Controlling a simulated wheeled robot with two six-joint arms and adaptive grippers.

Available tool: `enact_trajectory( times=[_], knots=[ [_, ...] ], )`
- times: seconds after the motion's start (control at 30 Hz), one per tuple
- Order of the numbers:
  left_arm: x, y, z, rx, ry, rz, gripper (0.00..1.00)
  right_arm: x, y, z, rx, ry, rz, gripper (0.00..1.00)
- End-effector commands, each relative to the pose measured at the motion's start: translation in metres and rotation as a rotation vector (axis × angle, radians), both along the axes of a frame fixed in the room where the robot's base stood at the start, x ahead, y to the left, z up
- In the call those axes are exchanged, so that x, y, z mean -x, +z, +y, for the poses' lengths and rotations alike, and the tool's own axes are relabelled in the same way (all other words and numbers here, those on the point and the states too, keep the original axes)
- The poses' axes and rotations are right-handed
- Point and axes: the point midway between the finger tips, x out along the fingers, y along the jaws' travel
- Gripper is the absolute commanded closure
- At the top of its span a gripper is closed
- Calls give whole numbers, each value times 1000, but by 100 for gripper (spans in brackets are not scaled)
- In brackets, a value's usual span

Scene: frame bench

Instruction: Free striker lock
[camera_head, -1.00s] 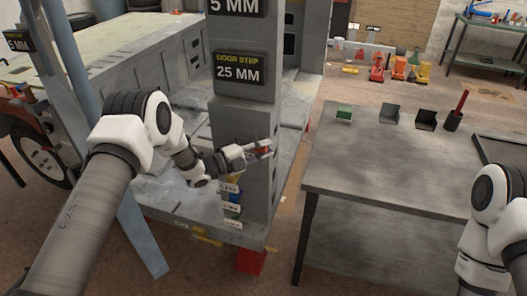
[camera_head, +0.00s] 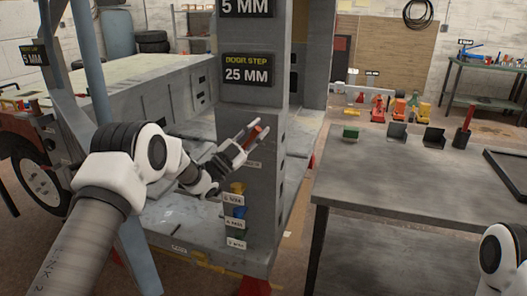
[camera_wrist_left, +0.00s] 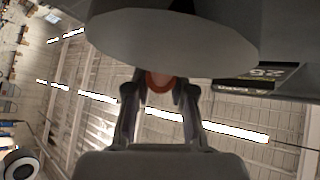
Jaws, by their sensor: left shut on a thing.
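My left gripper (camera_head: 253,134) is shut on a small orange-red piece (camera_head: 258,131) in front of the grey pillar (camera_head: 254,105), below the door step sign. Its fingers point up and to the right. The orange-red piece also shows between the fingertips in the left wrist view (camera_wrist_left: 158,82). The fingers hide part of it, and I cannot tell whether it touches the pillar. A striker lock cannot be made out for certain. My right gripper is out of view; only part of my right arm shows at the lower right.
The door step sign (camera_head: 247,69) reads 25 MM. Yellow (camera_head: 237,187), blue (camera_head: 239,212) and green (camera_head: 238,235) pieces sit low on the pillar above labels. A grey table (camera_head: 400,180) stands at the right, its middle clear. A blue-grey post (camera_head: 90,60) stands left.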

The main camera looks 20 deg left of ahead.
Motion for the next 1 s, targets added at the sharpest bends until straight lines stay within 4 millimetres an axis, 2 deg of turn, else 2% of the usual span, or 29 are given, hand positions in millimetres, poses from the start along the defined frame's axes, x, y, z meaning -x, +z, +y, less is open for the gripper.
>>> enact_trajectory(
  times=[0.03,0.4,0.7,1.0],
  knots=[
    [0,-2,3,41,1,-5,100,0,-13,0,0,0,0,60],
    [-1,15,36,376,0,8,100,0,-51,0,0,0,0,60],
    [-2,20,55,558,0,13,100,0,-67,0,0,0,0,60],
    [-2,23,63,626,1,16,100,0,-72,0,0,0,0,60]
  ],
)
